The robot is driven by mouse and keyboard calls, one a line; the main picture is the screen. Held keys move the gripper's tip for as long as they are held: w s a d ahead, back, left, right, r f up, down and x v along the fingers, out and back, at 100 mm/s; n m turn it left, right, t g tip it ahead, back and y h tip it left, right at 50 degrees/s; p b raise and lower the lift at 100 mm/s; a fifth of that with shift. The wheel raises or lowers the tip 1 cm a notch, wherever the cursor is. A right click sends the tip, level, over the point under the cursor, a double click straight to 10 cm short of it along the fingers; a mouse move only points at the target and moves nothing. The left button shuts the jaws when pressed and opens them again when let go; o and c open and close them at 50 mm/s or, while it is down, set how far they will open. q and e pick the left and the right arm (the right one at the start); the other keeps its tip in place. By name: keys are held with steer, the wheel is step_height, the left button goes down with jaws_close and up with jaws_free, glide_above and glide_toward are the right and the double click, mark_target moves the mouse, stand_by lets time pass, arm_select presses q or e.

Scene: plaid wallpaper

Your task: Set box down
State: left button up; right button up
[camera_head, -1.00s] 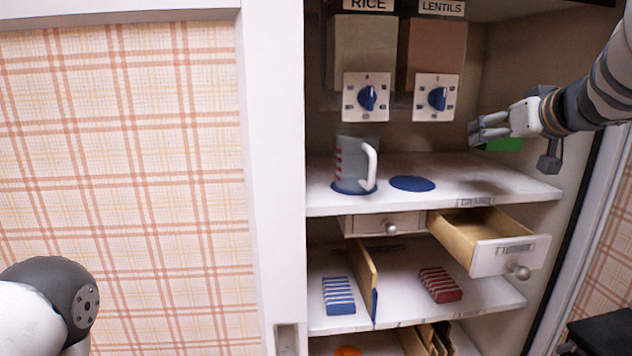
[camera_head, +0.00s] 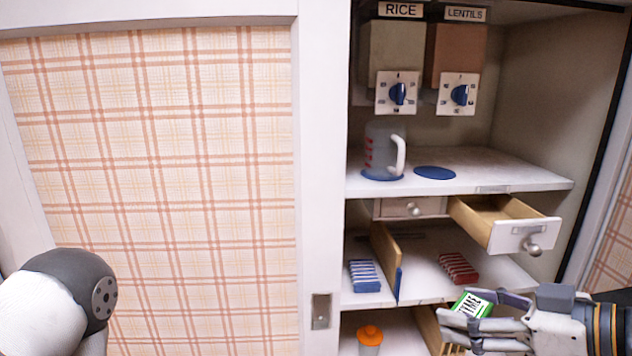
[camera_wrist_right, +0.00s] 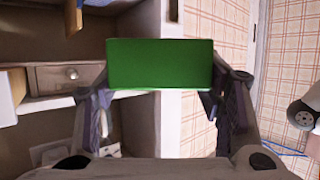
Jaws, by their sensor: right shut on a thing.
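My right gripper (camera_head: 470,320) is shut on a green box (camera_head: 471,304) with a white label that carries partly readable black letters. In the head view it holds the box in front of the cabinet's lower part, near the front edge of the middle shelf (camera_head: 420,290). In the right wrist view the plain green face of the box (camera_wrist_right: 160,64) sits between the two fingers. Whether the box touches any surface cannot be told. Of my left arm only a rounded white and grey link shows at the lower left; its gripper is out of view.
The middle shelf holds blue boxes (camera_head: 365,276), red boxes (camera_head: 459,268) and an upright wooden divider (camera_head: 386,258). An open drawer (camera_head: 520,235) juts out above. A measuring jug (camera_head: 380,150) stands on the upper shelf. An orange-topped container (camera_head: 370,337) and wooden slots are below.

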steer(key=s+a+f+n+g+y, duration=0.1)
steer(key=s+a+f+n+g, duration=0.1)
steer(key=s+a+f, duration=0.2)
steer(key=shift+s+f+y, duration=0.4)
steer(key=shift+s+f, duration=0.25)
steer(key=shift+f, duration=0.2)
steer(key=shift+r, duration=0.1)
